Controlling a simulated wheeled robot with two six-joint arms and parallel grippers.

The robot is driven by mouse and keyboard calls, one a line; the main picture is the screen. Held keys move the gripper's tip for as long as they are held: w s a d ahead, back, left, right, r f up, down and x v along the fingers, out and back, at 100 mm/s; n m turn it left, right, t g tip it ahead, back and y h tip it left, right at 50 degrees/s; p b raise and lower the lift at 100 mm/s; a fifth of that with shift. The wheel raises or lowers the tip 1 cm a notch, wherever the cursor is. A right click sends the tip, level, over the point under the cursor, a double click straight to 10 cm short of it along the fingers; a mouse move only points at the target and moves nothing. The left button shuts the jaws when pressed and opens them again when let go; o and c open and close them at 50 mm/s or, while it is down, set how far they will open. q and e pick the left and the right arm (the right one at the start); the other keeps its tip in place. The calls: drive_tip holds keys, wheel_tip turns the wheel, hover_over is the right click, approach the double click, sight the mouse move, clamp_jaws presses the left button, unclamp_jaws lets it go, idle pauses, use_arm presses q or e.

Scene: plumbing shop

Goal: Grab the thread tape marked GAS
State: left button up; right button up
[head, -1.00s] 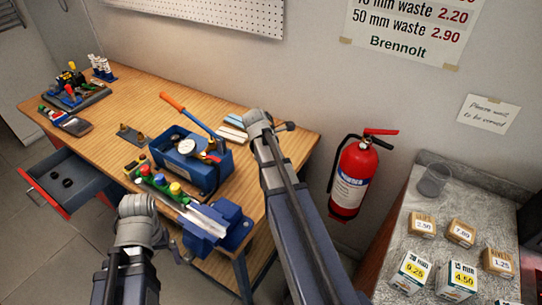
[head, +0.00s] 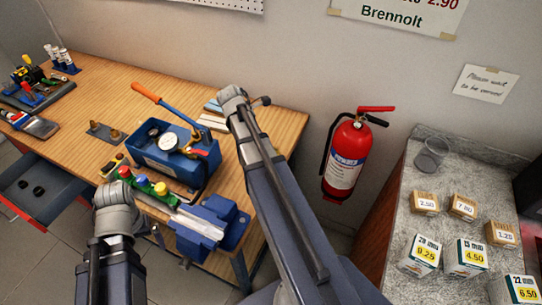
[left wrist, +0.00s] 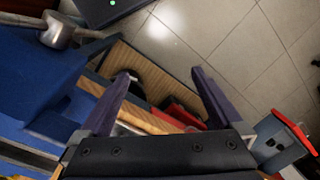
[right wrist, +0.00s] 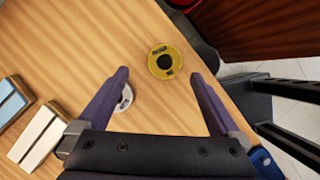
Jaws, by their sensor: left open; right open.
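A yellow tape roll (right wrist: 154,64) with a dark centre and small dark print lies flat on the wooden bench in the right wrist view. The print is too small to read. A white roll (right wrist: 126,103) lies beside it, partly hidden by a finger. My right gripper (right wrist: 160,76) is open and empty above the bench, with the yellow roll between and just beyond its fingertips. In the head view my right arm hides both rolls. My left gripper (left wrist: 162,76) is open and empty by the front of the bench, over the drawer side.
The drawer (head: 45,190) is open at left. A red extinguisher (head: 350,155) is right of the bench, near a counter (head: 400,215) with priced boxes.

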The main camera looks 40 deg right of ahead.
drive_tip(key=shift+s+f, duration=0.1)
drive_tip(key=b+x, duration=0.2)
drive_tip(key=x, duration=0.1)
drive_tip(key=b+x, duration=0.1)
drive_tip(key=b, duration=0.1)
drive_tip(key=shift+s+a+f, duration=0.2)
drive_tip(key=shift+s+f, duration=0.05)
drive_tip(key=shift+s, duration=0.05)
drive_tip(key=shift+d+f+b, duration=0.25)
drive_tip(key=shift+f+b, duration=0.1)
drive_tip(key=shift+b, duration=0.05)
drive_tip(key=shift+r, duration=0.1)
drive_tip(key=c, duration=1.4)
wheel_tip(320, 180, up, 10)
drive_tip(key=p, duration=1)
